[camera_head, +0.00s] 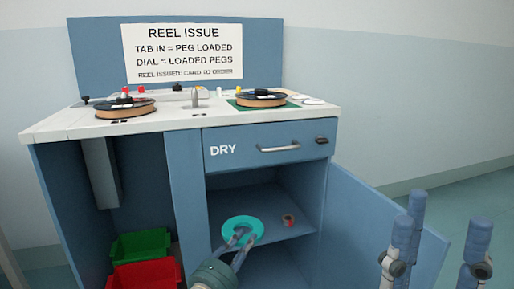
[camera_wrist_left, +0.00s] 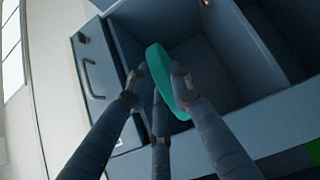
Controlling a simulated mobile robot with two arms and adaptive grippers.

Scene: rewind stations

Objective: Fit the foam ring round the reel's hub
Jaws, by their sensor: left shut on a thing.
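A teal ring (camera_head: 255,226) with a hole in its middle, which looks like the foam ring, is held by my left gripper (camera_head: 237,238). The gripper is shut on it at the open lower compartment of the cabinet. In the left wrist view the teal ring (camera_wrist_left: 160,75) is seen nearly edge-on between the fingers (camera_wrist_left: 158,92). Two reels lie on the counter: a left reel (camera_head: 124,111) with red parts on top and a right reel (camera_head: 260,102) on a green patch. I cannot tell which one the task means. My right gripper (camera_head: 446,215) is spread and empty at the lower right.
The DRY drawer (camera_head: 232,148) is shut above the compartment. A small red roll (camera_head: 288,220) lies on the shelf (camera_head: 272,203). The blue door (camera_head: 365,220) stands open to the right. Green (camera_head: 140,245) and red (camera_head: 146,275) bins stand at lower left.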

